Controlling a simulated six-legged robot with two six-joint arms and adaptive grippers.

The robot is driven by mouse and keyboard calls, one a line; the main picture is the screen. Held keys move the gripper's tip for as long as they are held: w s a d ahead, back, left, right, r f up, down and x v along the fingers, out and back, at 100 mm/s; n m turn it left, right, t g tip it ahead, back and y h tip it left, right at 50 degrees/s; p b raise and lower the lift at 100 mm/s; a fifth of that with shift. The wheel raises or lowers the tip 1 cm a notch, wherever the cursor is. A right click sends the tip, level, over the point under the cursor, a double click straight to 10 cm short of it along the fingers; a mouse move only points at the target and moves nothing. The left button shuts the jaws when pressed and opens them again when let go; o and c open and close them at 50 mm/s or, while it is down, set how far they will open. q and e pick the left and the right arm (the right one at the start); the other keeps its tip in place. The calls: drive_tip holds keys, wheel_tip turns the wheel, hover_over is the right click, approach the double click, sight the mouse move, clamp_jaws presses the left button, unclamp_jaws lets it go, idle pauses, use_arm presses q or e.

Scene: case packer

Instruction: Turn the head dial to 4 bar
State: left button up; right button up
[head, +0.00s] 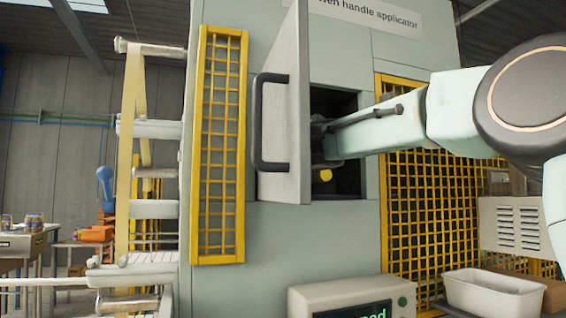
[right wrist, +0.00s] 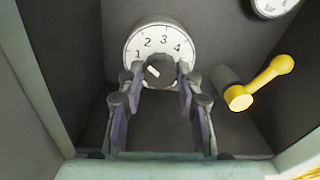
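The head dial (right wrist: 160,42) is a round white face in the cabinet recess, with numbers 1 to 4 along its upper part. Its dark knob (right wrist: 167,72) has a white mark at its left side, slanting up-left, roughly toward the 1; the exact reading is unclear. My right gripper (right wrist: 160,76) is in front of the dial, its two fingers apart on either side of the knob. I cannot tell whether they touch it. In the head view my right arm reaches into the recess (head: 345,182), and the dial is hidden there. My left gripper is not in view.
A yellow-handled lever (right wrist: 262,82) sticks out right of the dial. Part of a white gauge (right wrist: 274,5) shows at the top right. The open cabinet door (head: 285,110) with a black handle stands left of my right arm. A white bin (head: 492,293) is at the lower right.

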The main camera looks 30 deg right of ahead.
drive_tip(key=shift+s+d, duration=0.1)
drive_tip(key=shift+c, duration=0.8)
drive_tip(key=shift+r, duration=0.1)
drive_tip(key=c, duration=0.4)
drive_tip(key=shift+m, duration=0.4)
drive_tip(key=m, duration=0.3)
drive_tip(key=shift+r+b, duration=0.1)
drive_tip(key=shift+b, duration=0.2)
drive_tip(key=m, duration=0.4)
drive_tip(key=shift+b, duration=0.3)
drive_tip(key=m+y+b, duration=0.1)
drive_tip(key=m, duration=0.9)
drive_tip(key=shift+r, duration=0.15)
drive_tip(key=shift+m, duration=0.3)
